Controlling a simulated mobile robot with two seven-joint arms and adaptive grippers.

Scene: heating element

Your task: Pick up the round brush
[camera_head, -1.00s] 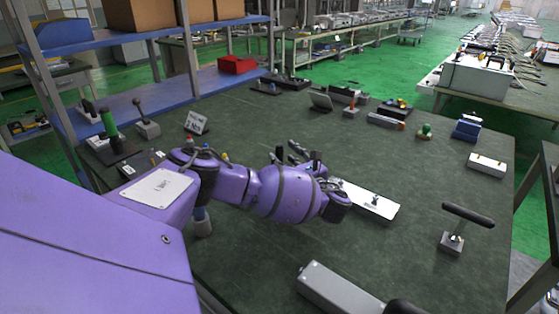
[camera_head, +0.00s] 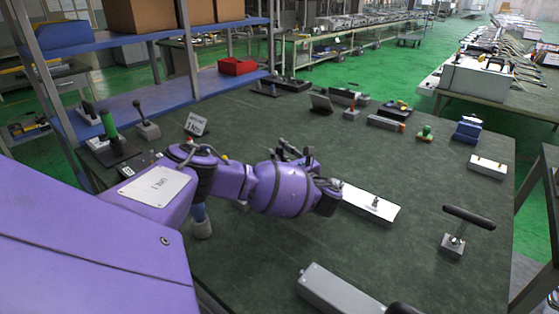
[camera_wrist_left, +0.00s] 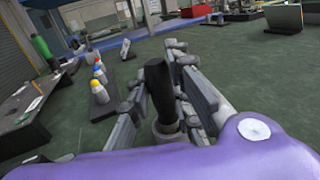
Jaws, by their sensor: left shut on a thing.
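In the left wrist view, a dark upright handle, which I take as the round brush (camera_wrist_left: 158,88), stands between the fingers of my left gripper (camera_wrist_left: 165,104). Its lower end meets a grey ring-shaped part close to the palm. The fingers are closed in on both sides of it. In the head view, my left gripper (camera_head: 296,150) shows only partly, behind my purple wrist, above the dark green table. Most of the brush is hidden there.
Bottles with coloured caps (camera_wrist_left: 99,82) stand left of the gripper in the wrist view. A white plate (camera_head: 371,203) lies right of my wrist. A T-handled tool (camera_head: 454,240) and a grey box (camera_head: 340,290) are nearer the front.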

